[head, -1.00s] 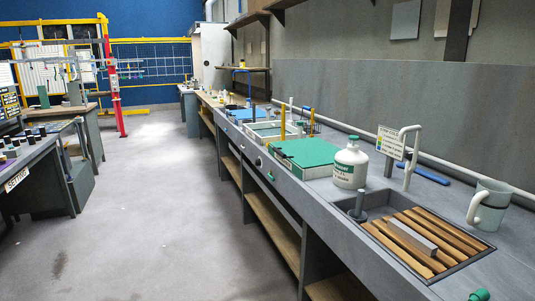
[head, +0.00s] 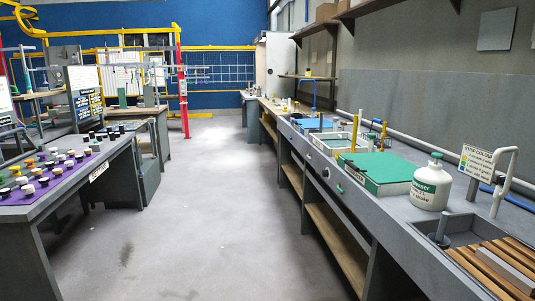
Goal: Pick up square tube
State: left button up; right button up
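I cannot make out a thing that is clearly the square tube. Long thin bars lie on a rack (head: 130,76) at the back left, too small to tell if any is a square tube. A grey rectangular bar (head: 506,270) lies on wooden slats in the sink at the lower right; I cannot tell whether it is hollow. Neither of my grippers is in view.
A long grey workbench (head: 400,212) runs along the right wall with a white bottle (head: 430,187) and a green-topped box (head: 376,170). A left table (head: 62,190) holds several knobs on a purple mat. The floor (head: 215,210) between is clear.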

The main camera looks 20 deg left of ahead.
aim_at(527, 286)
jog(key=u, duration=1.1)
jog(key=i, duration=1.65)
jog(key=z, duration=0.35)
jog(key=i, duration=1.7)
jog(key=z, duration=1.15)
jog(key=k, duration=0.4)
jog(key=z, duration=1.8)
jog(key=i, duration=0.5)
jog(key=u, duration=0.05)
